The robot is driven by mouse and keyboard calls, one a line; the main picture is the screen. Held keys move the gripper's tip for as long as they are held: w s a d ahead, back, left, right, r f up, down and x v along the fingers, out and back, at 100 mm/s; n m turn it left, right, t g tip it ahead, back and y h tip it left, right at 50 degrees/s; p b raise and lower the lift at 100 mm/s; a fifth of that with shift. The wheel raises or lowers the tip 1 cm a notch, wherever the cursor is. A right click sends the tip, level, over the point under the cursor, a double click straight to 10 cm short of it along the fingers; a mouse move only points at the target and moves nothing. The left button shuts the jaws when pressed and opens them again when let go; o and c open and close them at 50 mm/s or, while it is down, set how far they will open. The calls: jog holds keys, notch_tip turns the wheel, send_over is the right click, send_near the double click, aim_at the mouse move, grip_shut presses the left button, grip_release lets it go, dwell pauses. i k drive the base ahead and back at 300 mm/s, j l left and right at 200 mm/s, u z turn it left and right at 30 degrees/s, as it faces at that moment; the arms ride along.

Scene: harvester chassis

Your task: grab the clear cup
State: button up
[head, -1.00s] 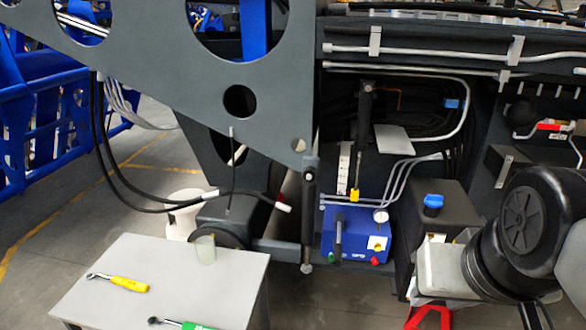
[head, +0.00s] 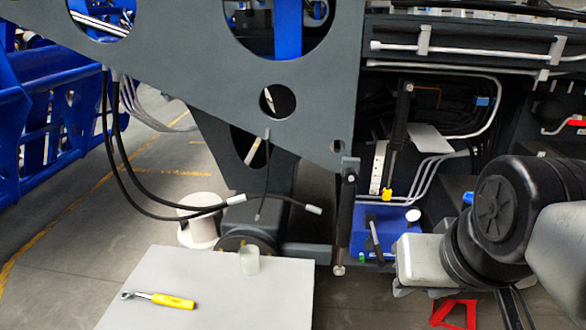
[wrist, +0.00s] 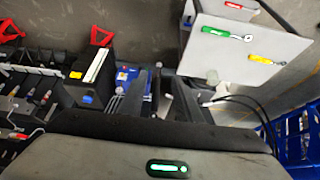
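The clear cup (head: 249,261) stands upright near the far edge of a grey table (head: 225,300) in the head view. It also shows small and pale at the table's edge in the wrist view (wrist: 212,77). My gripper (wrist: 158,75) shows in the wrist view as two dark fingers with a gap between them; it is open and empty. The cup lies to the right of the fingers there, well apart from them.
A yellow-handled ratchet (head: 160,299) lies on the table; a green-handled one (wrist: 225,33) shows in the wrist view. Black hoses (head: 160,212) hang behind the table. The dark chassis (head: 300,110) rises behind and to the right, with a blue box (head: 385,228) low on it.

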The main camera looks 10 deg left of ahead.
aim_at(249, 255)
jog(key=i+j, duration=0.1)
jog(key=j, duration=1.8)
